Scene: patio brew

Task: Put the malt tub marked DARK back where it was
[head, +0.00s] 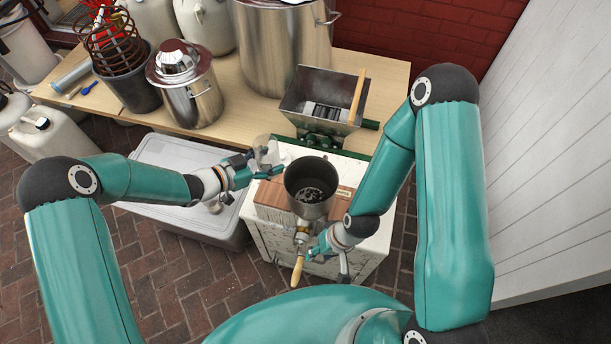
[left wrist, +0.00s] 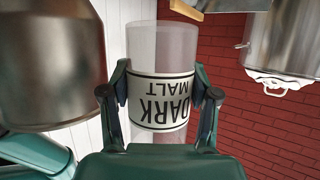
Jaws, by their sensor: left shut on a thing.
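The clear DARK malt tub (head: 265,153) is in my left gripper (head: 252,170), above the left back edge of the small white stand. In the left wrist view the tub (left wrist: 155,45) sits between both fingers of my left gripper (left wrist: 160,105), which press its white DARK MALT label. The lettering reads upside down in that view. The tub looks see-through, with no malt visible. My right gripper (head: 331,258) is beside the wooden handle of a metal pot (head: 311,205), its fingers apart.
The small stand (head: 370,235) has a wooden board (head: 270,193) on top, and the pot is over it. A grain mill (head: 325,95) stands behind, at the bench edge. A grey lidded bin (head: 165,155) is at the left. Steel pots crowd the bench (head: 240,115).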

